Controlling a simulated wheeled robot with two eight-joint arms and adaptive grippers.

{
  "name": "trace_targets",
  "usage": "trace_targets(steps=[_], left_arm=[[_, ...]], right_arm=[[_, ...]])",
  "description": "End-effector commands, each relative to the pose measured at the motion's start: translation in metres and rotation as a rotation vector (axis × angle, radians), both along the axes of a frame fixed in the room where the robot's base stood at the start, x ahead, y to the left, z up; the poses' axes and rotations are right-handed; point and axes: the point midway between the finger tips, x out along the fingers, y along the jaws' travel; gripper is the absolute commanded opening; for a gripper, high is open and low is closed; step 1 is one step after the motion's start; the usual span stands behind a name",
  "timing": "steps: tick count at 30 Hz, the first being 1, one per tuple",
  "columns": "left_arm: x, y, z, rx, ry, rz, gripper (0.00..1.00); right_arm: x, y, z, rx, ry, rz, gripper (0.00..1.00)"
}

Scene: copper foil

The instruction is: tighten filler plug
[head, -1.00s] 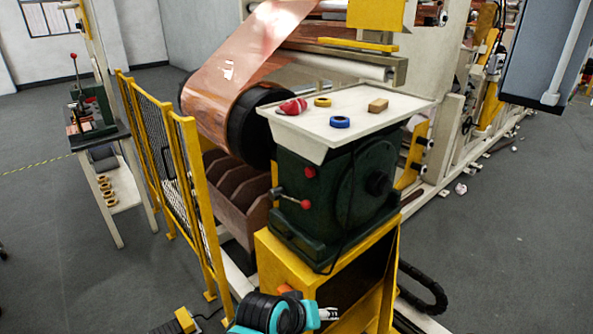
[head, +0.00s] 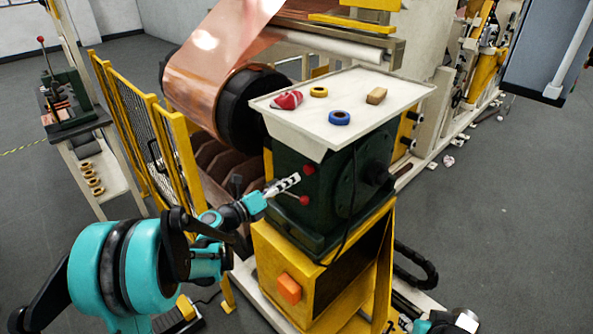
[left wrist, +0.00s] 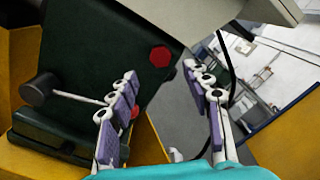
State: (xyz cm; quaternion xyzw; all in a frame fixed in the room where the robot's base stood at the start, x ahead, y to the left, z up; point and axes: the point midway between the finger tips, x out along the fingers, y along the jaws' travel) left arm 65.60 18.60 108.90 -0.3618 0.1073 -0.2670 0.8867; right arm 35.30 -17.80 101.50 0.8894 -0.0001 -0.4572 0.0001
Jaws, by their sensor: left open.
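The filler plug (head: 309,169) is a red hexagonal cap on the side of the dark green gearbox (head: 340,190). It also shows in the left wrist view (left wrist: 160,57), beyond and between the fingertips, apart from them. My left gripper (head: 292,181) is just left of the plug and slightly lower. In the left wrist view my left gripper (left wrist: 160,76) has its purple-padded fingers spread with nothing between them. Part of my right gripper (head: 465,320) shows at the bottom edge; its jaws cannot be made out.
A lever with a red ball knob (head: 304,200) sticks out just below the plug. A white tray (head: 400,97) tops the gearbox, holding tape rolls, a red item and a block. A yellow stand (head: 262,275) is below; a yellow mesh fence (head: 185,160) stands left.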

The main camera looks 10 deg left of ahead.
Motion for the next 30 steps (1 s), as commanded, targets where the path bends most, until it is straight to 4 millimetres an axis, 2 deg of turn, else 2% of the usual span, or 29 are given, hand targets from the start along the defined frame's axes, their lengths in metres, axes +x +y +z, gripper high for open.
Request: trace_targets(steps=[6, 12, 22, 23, 28, 30], left_arm=[[0.031, -0.022, -0.002, 0.003, 0.0, -0.004, 0.49], [0.051, -0.034, -0.001, 0.005, 0.0, -0.002, 0.49], [0.055, -0.038, 0.0, 0.005, -0.001, -0.002, 0.49], [0.055, -0.038, 0.0, 0.005, -0.001, -0.002, 0.47], [0.055, -0.038, 0.0, 0.006, -0.002, -0.002, 0.02], [0.055, -0.038, 0.0, 0.007, -0.001, -0.001, 0.0]], right_arm=[[0.0, 0.0, -0.01, 0.0, 0.0, 0.0, 0.4], [0.0, 0.0, -0.014, 0.0, 0.0, 0.0, 0.4], [0.0, 0.0, -0.014, 0.0, 0.0, 0.0, 0.4], [0.0, 0.0, -0.014, 0.0, 0.0, 0.0, 0.4], [0.0, 0.0, -0.014, 0.0, 0.0, 0.0, 0.4], [0.0, 0.0, -0.014, 0.0, 0.0, 0.0, 0.4]])
